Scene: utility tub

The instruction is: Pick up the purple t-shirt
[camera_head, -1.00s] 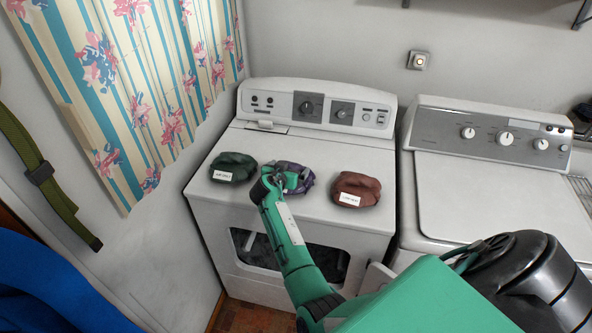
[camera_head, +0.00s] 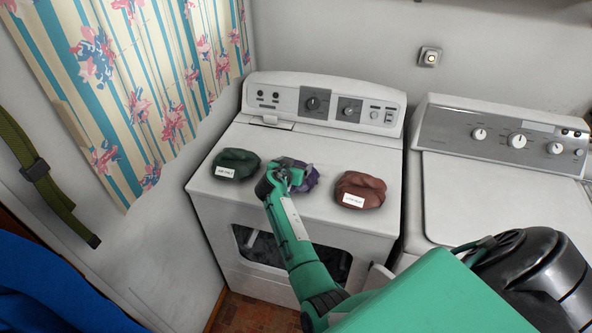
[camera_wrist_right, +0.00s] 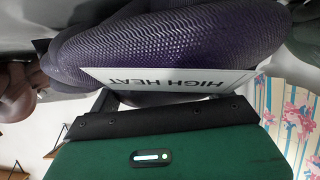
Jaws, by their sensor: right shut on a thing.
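The purple t-shirt (camera_head: 311,178) is a crumpled bundle on top of the left white machine, between a green bundle and a reddish-brown one. My right gripper (camera_head: 287,172) is at it and covers much of it in the head view. In the right wrist view the purple t-shirt (camera_wrist_right: 170,45) fills the upper part, with a white card reading "HIGH HEAT" (camera_wrist_right: 170,80) against it. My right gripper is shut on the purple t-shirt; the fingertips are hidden. Whether the shirt is clear of the machine top cannot be told. My left gripper is not in view.
A dark green bundle (camera_head: 238,160) with a white label lies left of the shirt, and a reddish-brown bundle (camera_head: 361,188) with a label lies right. Both are on the left machine (camera_head: 330,225). A second white machine (camera_head: 480,190) stands to the right. A striped curtain (camera_head: 150,80) hangs at left.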

